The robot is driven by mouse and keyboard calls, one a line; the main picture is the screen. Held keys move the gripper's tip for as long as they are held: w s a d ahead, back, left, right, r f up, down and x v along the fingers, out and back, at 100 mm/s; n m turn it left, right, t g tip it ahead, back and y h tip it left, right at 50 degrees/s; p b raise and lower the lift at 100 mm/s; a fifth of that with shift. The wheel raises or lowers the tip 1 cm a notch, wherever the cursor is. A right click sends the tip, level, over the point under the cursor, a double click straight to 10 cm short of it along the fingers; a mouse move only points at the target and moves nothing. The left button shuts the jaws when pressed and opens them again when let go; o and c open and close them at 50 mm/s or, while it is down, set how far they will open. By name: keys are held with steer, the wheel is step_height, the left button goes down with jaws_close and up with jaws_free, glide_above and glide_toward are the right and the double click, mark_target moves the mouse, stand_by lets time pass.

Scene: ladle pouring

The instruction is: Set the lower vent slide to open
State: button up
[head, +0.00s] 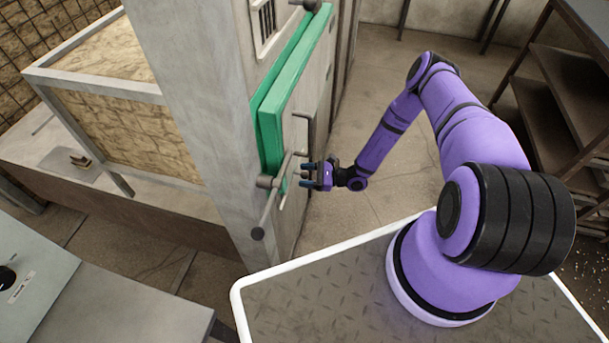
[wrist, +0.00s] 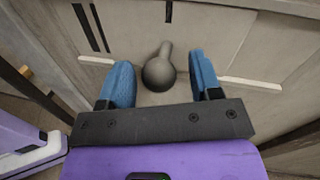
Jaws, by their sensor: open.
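In the wrist view a dark grey round knob (wrist: 158,75) on a short stem sits on a pale grey panel, with dark vent slots (wrist: 92,28) at its upper left. It appears to be the knob of the lower vent slide. My gripper (wrist: 160,70) is open, its blue fingers on either side of the knob with gaps; I cannot tell whether either touches it. In the head view my gripper (head: 308,175) is low in front of the furnace (head: 210,110), beside the green-edged door (head: 290,95). The lower vent is hidden in this view.
A metal door handle (head: 306,120) and a latch lever with ball ends (head: 265,182) stand close to my gripper. Dark shelves (head: 565,100) stand at right. Open floor (head: 375,205) lies between.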

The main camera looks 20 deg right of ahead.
steer(key=shift+w+a, duration=0.1)
steer(key=shift+a, duration=0.15)
jaws_close()
steer(key=shift+w+d, duration=0.7)
steer(key=shift+w, duration=0.25)
steer(key=shift+w+d, duration=0.65)
steer(key=shift+w, duration=0.25)
jaws_free()
steer(key=shift+d, duration=0.1)
steer(key=v, duration=1)
steer(key=shift+s+d, duration=0.2)
steer(key=shift+d, duration=0.1)
steer(key=shift+r, duration=0.1)
